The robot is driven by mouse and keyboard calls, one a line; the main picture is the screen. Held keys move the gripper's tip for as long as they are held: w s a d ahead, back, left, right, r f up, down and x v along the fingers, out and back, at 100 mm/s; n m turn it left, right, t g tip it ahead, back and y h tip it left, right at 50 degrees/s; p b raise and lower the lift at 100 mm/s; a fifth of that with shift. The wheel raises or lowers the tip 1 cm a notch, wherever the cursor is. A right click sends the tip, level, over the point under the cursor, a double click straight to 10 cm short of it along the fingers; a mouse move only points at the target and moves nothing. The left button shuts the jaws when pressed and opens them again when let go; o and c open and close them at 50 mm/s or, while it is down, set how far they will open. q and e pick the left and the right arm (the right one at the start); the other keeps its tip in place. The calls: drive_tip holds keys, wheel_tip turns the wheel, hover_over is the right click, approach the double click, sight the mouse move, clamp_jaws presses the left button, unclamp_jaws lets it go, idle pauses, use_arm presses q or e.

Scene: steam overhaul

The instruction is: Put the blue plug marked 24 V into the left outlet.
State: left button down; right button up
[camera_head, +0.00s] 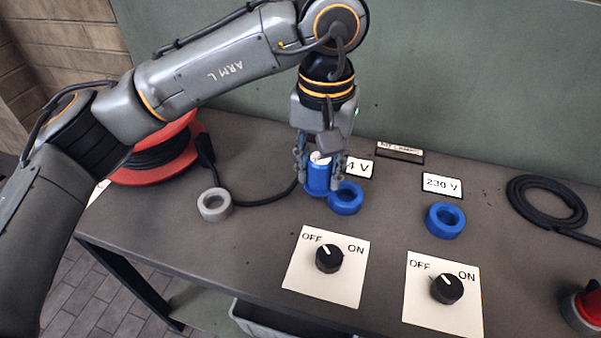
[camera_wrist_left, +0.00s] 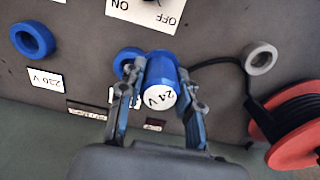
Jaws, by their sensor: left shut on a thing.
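My left gripper (camera_head: 320,172) is shut on the blue plug (camera_head: 318,180) and points down. In the left wrist view the plug (camera_wrist_left: 162,75) shows a white end marked 24 V between the fingers. The left outlet (camera_head: 346,199) is a blue ring on the bench, with its 24 V label partly hidden by the gripper. The plug is just left of this ring in the head view and overlaps its edge. In the left wrist view the plug partly covers the ring (camera_wrist_left: 126,59). I cannot tell how high the plug is above the bench. My right gripper is not in view.
A blue 230 V outlet (camera_head: 445,220) stands to the right. A grey ring (camera_head: 214,205) and a red cable reel (camera_head: 160,165) are left. Two OFF/ON knobs (camera_head: 328,258) (camera_head: 447,288) sit in front. A coiled black cable (camera_head: 545,203) lies far right.

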use_arm(q)
drive_tip(key=shift+w+d, duration=0.15)
drive_tip(key=shift+d, duration=0.2)
drive_tip(key=w+d, duration=0.1)
drive_tip(key=w+d+p, duration=0.1)
drive_tip(key=d, duration=0.2)
drive_tip(key=shift+w+d+p, duration=0.3)
drive_tip(key=shift+w+d, duration=0.1)
drive_tip(key=shift+f, duration=0.1)
drive_tip(key=shift+f+b, duration=0.35)
drive_tip(key=shift+f, duration=0.05)
drive_tip(key=shift+f, duration=0.2)
drive_tip(key=shift+f+b, duration=1.25)
drive_tip(key=shift+f, duration=0.25)
